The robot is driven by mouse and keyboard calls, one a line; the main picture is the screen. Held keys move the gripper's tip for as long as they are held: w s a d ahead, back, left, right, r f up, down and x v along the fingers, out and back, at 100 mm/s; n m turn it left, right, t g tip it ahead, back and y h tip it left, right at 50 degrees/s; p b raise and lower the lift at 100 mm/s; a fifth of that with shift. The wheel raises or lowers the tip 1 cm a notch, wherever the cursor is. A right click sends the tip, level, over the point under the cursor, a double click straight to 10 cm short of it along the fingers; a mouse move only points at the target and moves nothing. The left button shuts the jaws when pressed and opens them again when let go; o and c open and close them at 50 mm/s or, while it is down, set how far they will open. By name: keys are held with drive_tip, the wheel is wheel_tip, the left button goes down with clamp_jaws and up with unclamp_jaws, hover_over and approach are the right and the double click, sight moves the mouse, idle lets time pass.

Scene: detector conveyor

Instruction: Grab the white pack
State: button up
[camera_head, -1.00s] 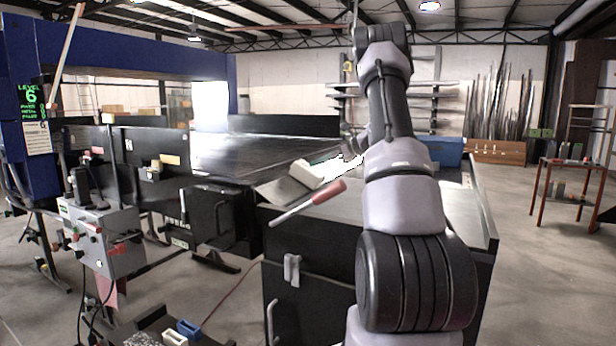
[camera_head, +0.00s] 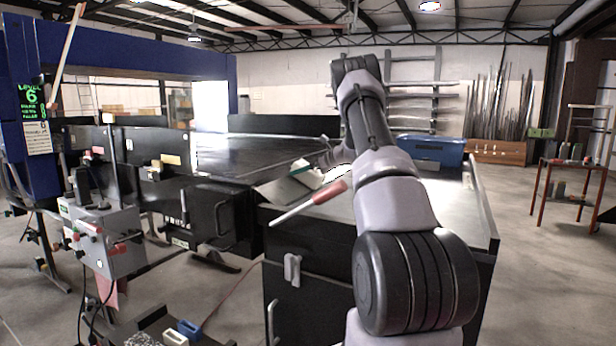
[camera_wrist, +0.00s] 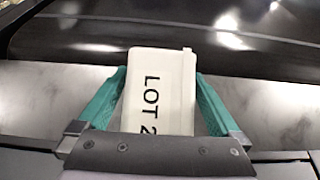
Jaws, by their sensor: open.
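The white pack (camera_wrist: 160,85), printed "LOT 2" as far as it shows, lies on a grey metal surface beside the dark conveyor in the wrist view. My gripper (camera_wrist: 161,80) is open, with one green finger on each side of the pack. Its near end is hidden behind the gripper body. I cannot tell whether either finger touches it.
The dark conveyor belt (camera_head: 235,155) runs behind. A blue box (camera_head: 430,150) stands at the table's back. A grey control box (camera_head: 103,235) is at the left.

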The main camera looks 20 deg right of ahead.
drive_tip(key=shift+w+a, duration=0.1)
clamp_jaws()
drive_tip(key=shift+r, duration=0.15)
